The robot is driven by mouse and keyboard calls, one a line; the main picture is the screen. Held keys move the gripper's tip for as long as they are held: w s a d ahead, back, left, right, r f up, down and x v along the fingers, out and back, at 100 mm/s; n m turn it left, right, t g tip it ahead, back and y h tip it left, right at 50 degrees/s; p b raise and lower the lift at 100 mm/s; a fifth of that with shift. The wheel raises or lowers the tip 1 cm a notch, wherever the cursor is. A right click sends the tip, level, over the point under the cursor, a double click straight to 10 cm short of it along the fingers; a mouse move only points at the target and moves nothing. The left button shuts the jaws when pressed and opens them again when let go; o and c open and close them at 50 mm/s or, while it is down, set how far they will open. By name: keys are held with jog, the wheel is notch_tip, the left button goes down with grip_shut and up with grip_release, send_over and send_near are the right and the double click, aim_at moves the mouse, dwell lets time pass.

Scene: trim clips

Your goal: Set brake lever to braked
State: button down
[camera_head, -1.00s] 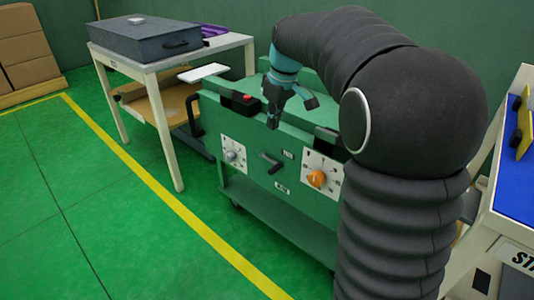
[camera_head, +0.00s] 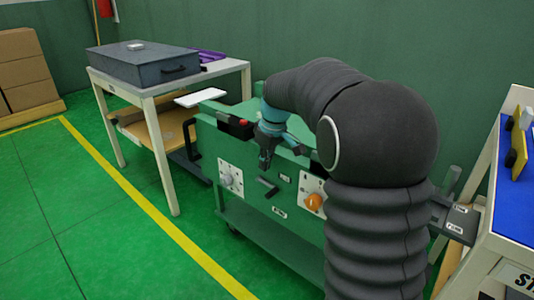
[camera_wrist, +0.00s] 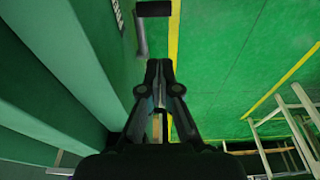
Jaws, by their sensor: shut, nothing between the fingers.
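I see a gap between tips and grip in that view. I cannot tell which label the lever points at.
The green cart (camera_head: 245,225) also bears a white-knobbed dial (camera_head: 230,180), an orange knob (camera_head: 314,202) and a red button (camera_head: 243,123). A second labelled lever unit (camera_head: 457,220) stands at right, partly behind my arm. A table with a grey case (camera_head: 143,65) stands left. Floor at front left is clear.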

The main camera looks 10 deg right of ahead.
aim_at(269, 183)
jog(key=shift+s+d+f, duration=0.15)
jog(key=shift+s+f, duration=0.05)
jog(key=shift+f, duration=0.9)
jog(key=shift+s+d+f, duration=0.15)
jog(key=shift+s+f, duration=0.1)
jog(key=shift+f, duration=0.8)
jog(key=shift+s+d+f, duration=0.15)
jog(key=shift+s+f, duration=0.05)
jog(key=shift+f, duration=0.9)
